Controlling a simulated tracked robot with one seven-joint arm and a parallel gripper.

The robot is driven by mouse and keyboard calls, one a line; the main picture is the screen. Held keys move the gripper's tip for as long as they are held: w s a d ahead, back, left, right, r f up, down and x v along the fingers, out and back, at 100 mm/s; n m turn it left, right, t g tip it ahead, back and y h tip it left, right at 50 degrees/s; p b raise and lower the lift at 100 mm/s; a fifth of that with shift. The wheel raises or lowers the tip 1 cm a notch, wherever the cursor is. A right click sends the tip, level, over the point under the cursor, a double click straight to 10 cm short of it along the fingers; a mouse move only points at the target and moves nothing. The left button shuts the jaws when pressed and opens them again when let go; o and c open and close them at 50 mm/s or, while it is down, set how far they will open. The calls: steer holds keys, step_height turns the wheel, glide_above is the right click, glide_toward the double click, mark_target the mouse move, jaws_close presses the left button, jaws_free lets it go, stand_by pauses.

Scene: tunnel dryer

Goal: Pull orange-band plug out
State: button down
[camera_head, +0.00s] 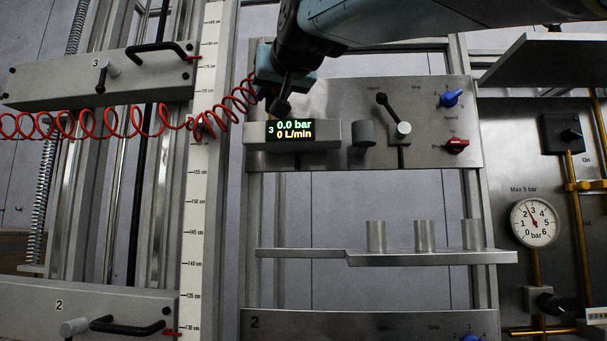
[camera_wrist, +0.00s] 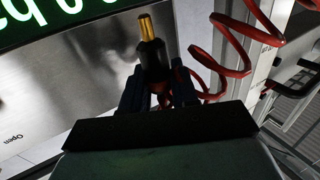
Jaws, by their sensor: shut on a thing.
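My gripper (camera_head: 280,104) is just above the lit display of the upper right panel. In the wrist view my gripper (camera_wrist: 157,88) is shut on a black plug (camera_wrist: 152,58) with a bare gold-coloured tip. The tip points away from my gripper, and no socket shows around it. The red coiled hose (camera_head: 102,124) runs from the left to my gripper; its coils show beside the plug in the wrist view (camera_wrist: 232,58). I cannot make out an orange band; the plug's rear is mostly hidden by my fingers.
The display (camera_head: 290,131) reads 0.0 bar and 0 L/min. A shelf (camera_head: 430,258) with three metal cylinders is below. A gauge (camera_head: 535,222) is at right.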

steer(key=shift+r, duration=0.35)
steer(key=shift+r, duration=2.1)
